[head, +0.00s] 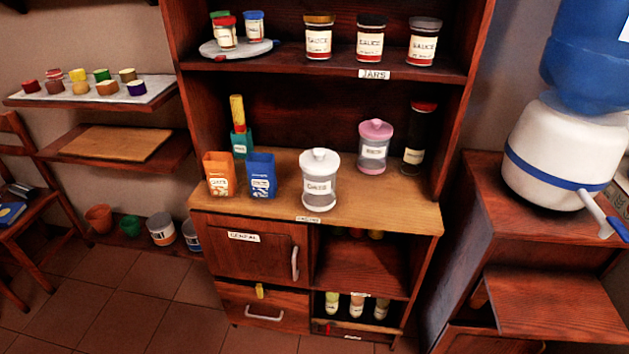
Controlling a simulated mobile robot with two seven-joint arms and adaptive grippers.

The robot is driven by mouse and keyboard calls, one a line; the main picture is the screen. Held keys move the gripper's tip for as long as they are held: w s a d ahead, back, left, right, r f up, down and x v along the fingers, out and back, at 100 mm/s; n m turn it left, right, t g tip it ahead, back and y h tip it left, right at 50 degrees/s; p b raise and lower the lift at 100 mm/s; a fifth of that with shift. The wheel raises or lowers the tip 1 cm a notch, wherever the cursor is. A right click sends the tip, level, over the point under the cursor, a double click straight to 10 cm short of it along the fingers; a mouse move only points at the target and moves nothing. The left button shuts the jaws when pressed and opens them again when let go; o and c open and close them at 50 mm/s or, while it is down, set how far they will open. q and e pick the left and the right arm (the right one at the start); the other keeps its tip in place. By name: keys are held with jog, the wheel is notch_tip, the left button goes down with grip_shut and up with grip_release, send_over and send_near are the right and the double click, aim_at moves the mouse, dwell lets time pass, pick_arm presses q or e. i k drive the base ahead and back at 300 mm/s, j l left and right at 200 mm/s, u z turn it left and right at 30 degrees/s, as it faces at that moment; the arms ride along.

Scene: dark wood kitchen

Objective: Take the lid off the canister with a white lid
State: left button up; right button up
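The canister with a white lid (320,188) stands upright on the light wood counter of the cabinet, near its front edge. Its body looks clear or greyish with a label on the front. The white lid (320,161) with a round knob sits on top of it. A similar canister with a pink lid (374,148) stands behind it to the right. Neither of my grippers shows in the head view.
On the counter (285,200), an orange box (219,174) and a blue box (262,175) stand left of the canister, with a green bottle (241,138) behind. A dark bottle (419,140) stands at right. The shelf with sauce jars (371,40) hangs above. The counter's front right is clear.

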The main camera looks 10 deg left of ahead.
aim_at(314, 160)
jog(key=i+j, duration=0.25)
jog(key=j, duration=0.15)
jog(key=i+j, duration=0.25)
jog(key=j, duration=0.15)
jog(key=i+j, duration=0.2)
jog(key=j, duration=0.25)
